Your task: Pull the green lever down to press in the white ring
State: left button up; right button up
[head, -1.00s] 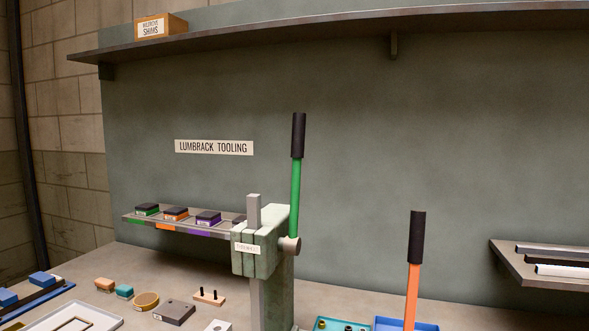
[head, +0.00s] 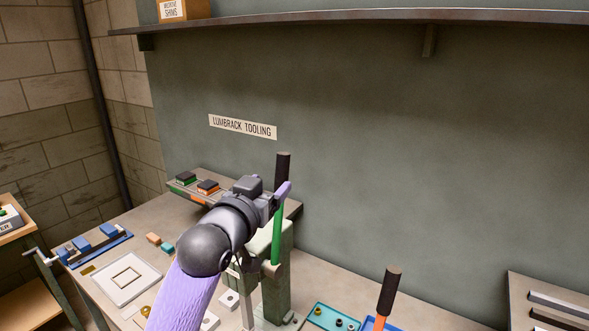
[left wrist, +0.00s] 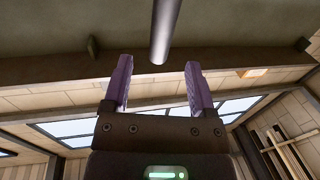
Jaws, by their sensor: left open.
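The green lever (head: 277,238) stands nearly upright on the grey-green press (head: 277,290), with a black grip (head: 283,167) at its top. My left gripper (head: 283,190) is at the lever, around the lower end of the grip. Its purple fingers are open. In the left wrist view, the grip (left wrist: 165,30) shows ahead of the gap between the parted fingers (left wrist: 158,70); I cannot tell whether they touch it. My left arm hides much of the press. I cannot make out the white ring. My right gripper is not in view.
An orange lever (head: 382,322) with a black grip stands to the right, by a teal tray (head: 330,318) of small parts. A rack (head: 178,187) holds labelled blocks behind my arm. A white tray (head: 113,297) lies at left. A long shelf (head: 400,15) runs above.

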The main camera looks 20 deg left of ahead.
aim_at(286, 169)
pick_arm(q)
jog(key=w, duration=0.3)
jog(key=w+p, duration=0.1)
jog(key=w, duration=0.4)
jog(key=shift+w+a+f, duration=0.15)
jog(key=shift+w+a, duration=0.15)
jog(key=shift+a, duration=0.05)
grip_shut()
dwell(0.9)
